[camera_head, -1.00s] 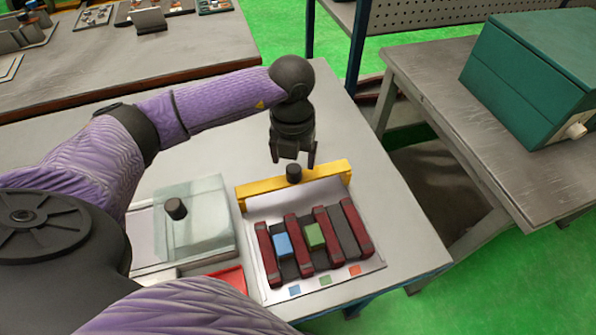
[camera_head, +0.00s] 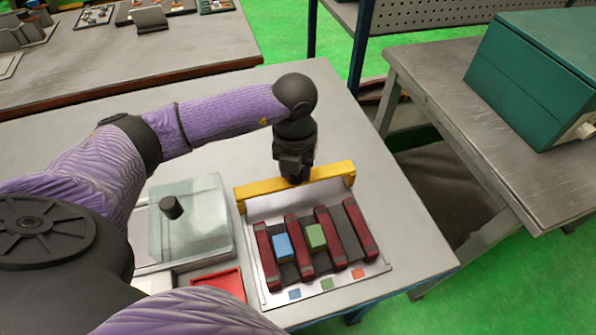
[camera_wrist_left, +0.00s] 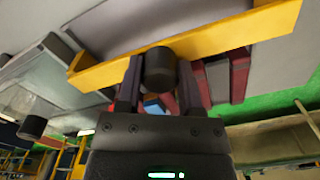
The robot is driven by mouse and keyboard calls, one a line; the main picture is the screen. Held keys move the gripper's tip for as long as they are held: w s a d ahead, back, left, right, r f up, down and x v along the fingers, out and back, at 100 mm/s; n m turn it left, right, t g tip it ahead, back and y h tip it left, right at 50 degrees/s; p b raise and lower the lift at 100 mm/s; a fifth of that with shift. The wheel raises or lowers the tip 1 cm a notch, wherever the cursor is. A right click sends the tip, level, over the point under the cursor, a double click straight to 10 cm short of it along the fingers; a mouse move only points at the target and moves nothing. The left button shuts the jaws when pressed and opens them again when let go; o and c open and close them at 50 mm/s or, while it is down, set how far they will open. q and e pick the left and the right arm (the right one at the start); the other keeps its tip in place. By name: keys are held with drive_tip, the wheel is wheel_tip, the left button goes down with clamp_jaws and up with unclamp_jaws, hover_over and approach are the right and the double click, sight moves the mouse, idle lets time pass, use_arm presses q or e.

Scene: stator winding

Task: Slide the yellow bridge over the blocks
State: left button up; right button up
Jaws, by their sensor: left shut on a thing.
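The yellow bridge (camera_head: 332,173) spans the back edge of a pale tray (camera_head: 262,290), behind the blocks. It also shows in the left wrist view (camera_wrist_left: 215,40). My left gripper (camera_head: 295,179) is shut on the bridge's black knob (camera_wrist_left: 160,68), with a finger on each side of it. On the tray, dark red bars (camera_head: 298,245) stand in a row with dark grey slots between them. A blue block (camera_head: 283,246) and a green block (camera_head: 316,237) sit in two of the slots. My right gripper is not in view.
A clear lidded box (camera_head: 190,225) with a black knob stands left of the tray, and a red tray (camera_head: 220,281) lies in front of it. Coloured squares mark the tray's front edge. A teal box (camera_head: 535,85) rests on the right-hand table. Table behind the bridge is clear.

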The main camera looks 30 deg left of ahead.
sight(315, 235)
use_arm(q)
drive_tip(key=shift+s+d+p, duration=1.35)
drive_tip(key=shift+s+d, duration=0.5)
drive_tip(key=shift+d, duration=0.25)
drive_tip(key=shift+s+d+p, duration=0.55)
drive_tip(key=shift+s+d, duration=0.4)
drive_tip(key=shift+d, duration=0.2)
drive_tip(key=shift+s+d+p, duration=0.55)
drive_tip(key=shift+s+d, duration=0.4)
drive_tip(key=shift+d, duration=0.15)
drive_tip(key=o, duration=0.9)
drive_tip(key=shift+r, duration=0.1)
wheel_tip(315, 235, up, 6)
drive_tip(key=p, duration=0.5)
